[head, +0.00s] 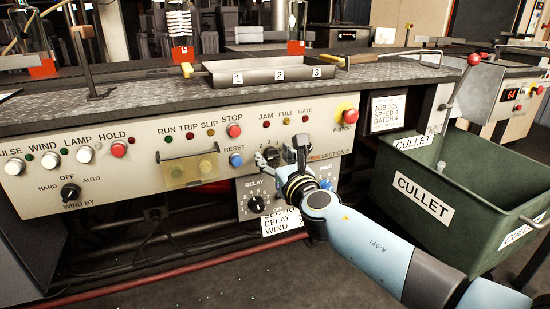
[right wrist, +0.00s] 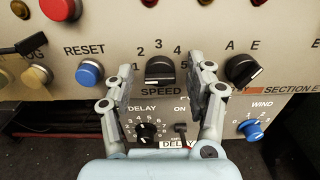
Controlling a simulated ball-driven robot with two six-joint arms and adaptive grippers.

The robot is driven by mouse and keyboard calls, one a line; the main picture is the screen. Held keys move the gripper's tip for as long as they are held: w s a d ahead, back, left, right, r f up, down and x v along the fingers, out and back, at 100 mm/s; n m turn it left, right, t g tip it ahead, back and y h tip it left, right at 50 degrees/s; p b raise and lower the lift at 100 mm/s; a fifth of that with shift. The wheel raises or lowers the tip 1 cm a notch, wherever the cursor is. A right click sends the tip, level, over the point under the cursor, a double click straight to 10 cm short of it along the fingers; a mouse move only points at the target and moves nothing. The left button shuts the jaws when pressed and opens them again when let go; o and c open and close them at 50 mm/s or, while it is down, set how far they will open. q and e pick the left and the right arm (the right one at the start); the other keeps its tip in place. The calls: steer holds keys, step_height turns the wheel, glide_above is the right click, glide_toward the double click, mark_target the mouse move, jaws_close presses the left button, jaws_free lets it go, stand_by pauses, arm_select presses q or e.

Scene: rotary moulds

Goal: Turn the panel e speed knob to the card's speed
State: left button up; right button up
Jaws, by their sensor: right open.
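The dark speed knob (right wrist: 160,70) sits above the word SPEED in the right wrist view, with numbers from 1 to 5 around it. A pale mark shows low on its left side, but I cannot tell its setting surely. My right gripper (right wrist: 160,66) is open, with one finger on each side of the knob; contact is not visible. The white card (head: 387,111) appears to read JOB 205, SPEED 4, BATCH 4. My left gripper is not in view.
A blue reset button (right wrist: 89,73) is left of the speed knob, and another dark knob (right wrist: 242,70) is right. The delay dial (right wrist: 146,132) and blue wind knob (right wrist: 252,130) are below. A green cullet bin (head: 455,165) stands at the right.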

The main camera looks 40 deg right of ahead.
jaws_close()
